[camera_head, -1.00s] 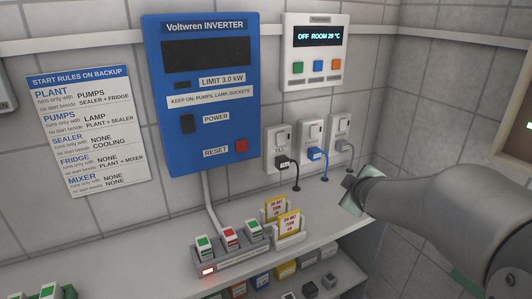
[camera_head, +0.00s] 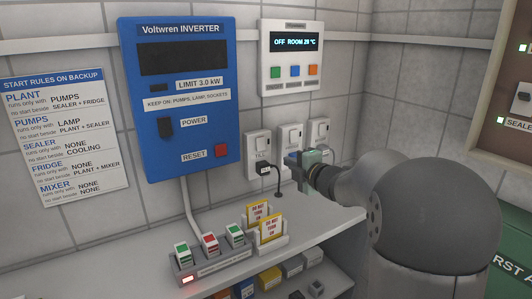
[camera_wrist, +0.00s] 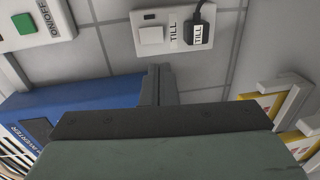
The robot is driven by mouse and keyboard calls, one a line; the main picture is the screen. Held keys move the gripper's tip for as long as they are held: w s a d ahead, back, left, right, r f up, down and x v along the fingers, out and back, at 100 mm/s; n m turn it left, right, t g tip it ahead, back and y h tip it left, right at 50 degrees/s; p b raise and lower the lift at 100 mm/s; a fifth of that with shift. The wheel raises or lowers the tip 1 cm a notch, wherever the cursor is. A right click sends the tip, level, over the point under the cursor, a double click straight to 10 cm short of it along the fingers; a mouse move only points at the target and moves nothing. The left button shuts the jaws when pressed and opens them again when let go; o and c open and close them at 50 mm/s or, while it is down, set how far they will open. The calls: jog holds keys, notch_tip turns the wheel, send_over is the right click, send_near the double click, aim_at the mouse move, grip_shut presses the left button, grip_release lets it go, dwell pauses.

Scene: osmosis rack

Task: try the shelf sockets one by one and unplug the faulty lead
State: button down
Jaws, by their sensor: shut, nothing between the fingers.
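Three white wall sockets stand in a row above the shelf (camera_head: 330,222): left (camera_head: 252,146), middle (camera_head: 290,134) and right (camera_head: 318,128). A black plug with a black lead (camera_head: 264,168) is in the left socket; the wrist view shows this plug (camera_wrist: 200,30) in the socket labelled TILL (camera_wrist: 151,20). My gripper (camera_head: 294,163) is in front of the lower part of the middle socket, to the right of the black plug. It hides the middle and right sockets' plugs. Its fingers (camera_wrist: 158,84) are shut and empty, below the TILL socket in the wrist view.
The blue inverter (camera_head: 188,110) and a white room panel (camera_head: 291,81) are on the wall. Below, a switch strip (camera_head: 211,263) and yellow-edged warning cards (camera_head: 271,229) stand on the shelf. A rules sheet (camera_head: 64,195) hangs at left.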

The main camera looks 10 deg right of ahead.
aim_at(262, 149)
jog(key=p+x, duration=0.2)
jog(key=x, duration=1.1)
jog(key=shift+w, duration=0.15)
jog(key=shift+w+a+f+b, duration=0.1)
jog(key=shift+a+f+b, duration=0.25)
jog(key=shift+b, duration=0.6)
jog(key=shift+w+d+r, duration=0.1)
jog(key=shift+d+r, duration=0.2)
jog(key=s+d+f+b, duration=0.1)
jog(key=s+d+b, duration=0.2)
jog(key=s, duration=1)
jog(key=shift+d+f+b, duration=0.4)
jog(key=shift+d, duration=0.6)
